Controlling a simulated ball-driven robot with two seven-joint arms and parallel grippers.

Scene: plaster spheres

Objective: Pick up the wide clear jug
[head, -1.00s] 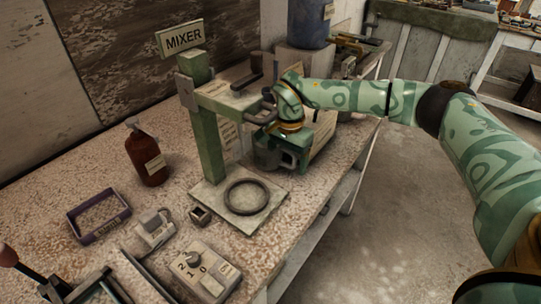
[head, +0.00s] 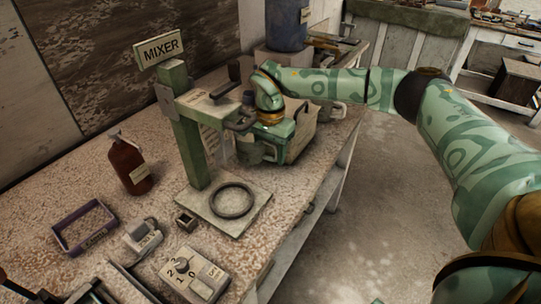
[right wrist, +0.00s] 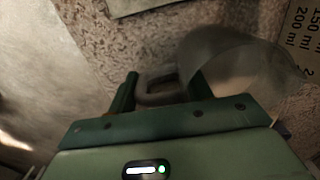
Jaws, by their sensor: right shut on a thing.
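The wide clear jug (right wrist: 240,62) shows in the right wrist view as a see-through, blurred wall to the right of my fingers. Its grey handle (right wrist: 156,90) lies between the two green fingers of my right gripper (right wrist: 161,92), which is shut on it. In the head view my right gripper (head: 266,150) is behind the mixer stand, pointing down over the bench. The jug is mostly hidden there by the gripper and the mixer arm. I cannot tell whether it touches the bench. My left gripper is not in view.
The green mixer stand (head: 186,135) with its pale base plate and dark ring (head: 233,201) stands just in front of the gripper. A brown bottle (head: 129,166), a purple tray (head: 84,228) and a switch box (head: 193,273) are on the bench. A blue container (head: 286,25) stands behind.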

